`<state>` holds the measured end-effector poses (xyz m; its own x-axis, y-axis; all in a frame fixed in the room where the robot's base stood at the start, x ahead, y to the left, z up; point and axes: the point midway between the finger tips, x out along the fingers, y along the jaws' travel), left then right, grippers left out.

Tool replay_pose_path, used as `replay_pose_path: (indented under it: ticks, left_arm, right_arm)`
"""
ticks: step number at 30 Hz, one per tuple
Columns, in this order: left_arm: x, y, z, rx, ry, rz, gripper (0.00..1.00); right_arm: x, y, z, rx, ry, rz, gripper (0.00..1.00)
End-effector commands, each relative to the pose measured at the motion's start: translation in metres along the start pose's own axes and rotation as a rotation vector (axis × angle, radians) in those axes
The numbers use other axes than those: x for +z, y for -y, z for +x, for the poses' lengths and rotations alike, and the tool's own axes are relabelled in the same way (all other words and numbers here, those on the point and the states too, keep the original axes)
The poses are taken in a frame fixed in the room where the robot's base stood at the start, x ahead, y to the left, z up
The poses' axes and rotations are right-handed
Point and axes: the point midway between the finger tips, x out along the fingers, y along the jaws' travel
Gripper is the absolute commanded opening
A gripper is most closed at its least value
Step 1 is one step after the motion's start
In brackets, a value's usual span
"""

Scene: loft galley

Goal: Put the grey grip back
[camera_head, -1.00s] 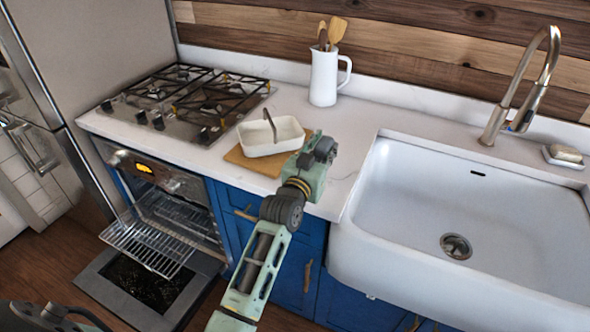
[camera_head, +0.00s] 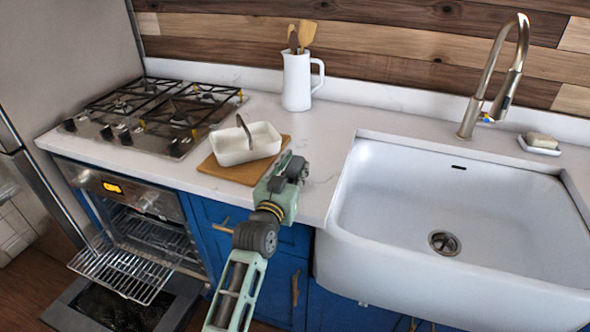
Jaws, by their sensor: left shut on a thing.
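A thin grey grip (camera_head: 244,132) stands up over a white rectangular dish (camera_head: 248,153), leaning slightly left at the top. The dish rests on a wooden board (camera_head: 222,174) near the counter's front. My left gripper (camera_head: 296,168) is just right of the dish and board, at the counter's front edge. A gap shows between its visible part and the grip. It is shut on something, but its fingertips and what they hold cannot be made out. My right gripper is out of view.
A gas hob (camera_head: 160,115) is left of the board, above an open oven (camera_head: 140,250) with its rack out. A white jug (camera_head: 297,82) with utensils stands behind. A sink (camera_head: 400,215) with a tall tap (camera_head: 470,115) is right. Counter between jug and sink is clear.

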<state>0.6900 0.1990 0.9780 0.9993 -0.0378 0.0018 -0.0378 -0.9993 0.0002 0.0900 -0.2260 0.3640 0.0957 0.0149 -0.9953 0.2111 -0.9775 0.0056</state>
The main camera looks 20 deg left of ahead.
Motion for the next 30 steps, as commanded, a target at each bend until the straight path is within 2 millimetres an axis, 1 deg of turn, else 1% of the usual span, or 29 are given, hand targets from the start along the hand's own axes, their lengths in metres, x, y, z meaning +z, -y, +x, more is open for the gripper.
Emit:
replay_pose_path:
  ticks: [2, 3, 8, 9, 17, 20, 22, 26, 30]
  left_arm:
    - [0.004, 0.000, 0.000, 0.000, 0.001, 0.001, 0.01]
    - [0.003, 0.000, 0.000, 0.000, 0.001, 0.000, 0.31]
    - [0.003, 0.000, 0.000, 0.000, 0.001, 0.000, 0.45]
    - [0.003, 0.000, 0.000, 0.000, 0.001, 0.000, 0.46]
    - [0.002, 0.000, 0.000, 0.000, 0.001, 0.000, 0.46]
    - [-0.004, 0.000, 0.000, 0.000, -0.001, 0.000, 0.46]
    - [0.001, 0.000, -0.008, 0.000, 0.003, 0.001, 0.46]
    - [0.001, 0.000, -0.029, 0.000, 0.002, 0.001, 0.46]
    - [0.001, 0.000, -0.060, 0.000, 0.002, 0.001, 0.46]
  right_arm:
    - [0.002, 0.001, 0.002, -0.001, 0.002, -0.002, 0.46]
    - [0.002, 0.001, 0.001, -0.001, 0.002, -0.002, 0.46]
    - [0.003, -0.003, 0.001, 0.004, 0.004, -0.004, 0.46]
    - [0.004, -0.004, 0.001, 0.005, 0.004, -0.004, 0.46]
    - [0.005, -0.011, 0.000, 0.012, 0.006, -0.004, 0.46]
    - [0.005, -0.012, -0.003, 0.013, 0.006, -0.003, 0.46]
    - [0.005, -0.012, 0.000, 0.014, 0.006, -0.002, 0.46]
    - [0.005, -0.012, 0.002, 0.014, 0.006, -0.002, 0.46]
    - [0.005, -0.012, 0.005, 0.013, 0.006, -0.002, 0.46]
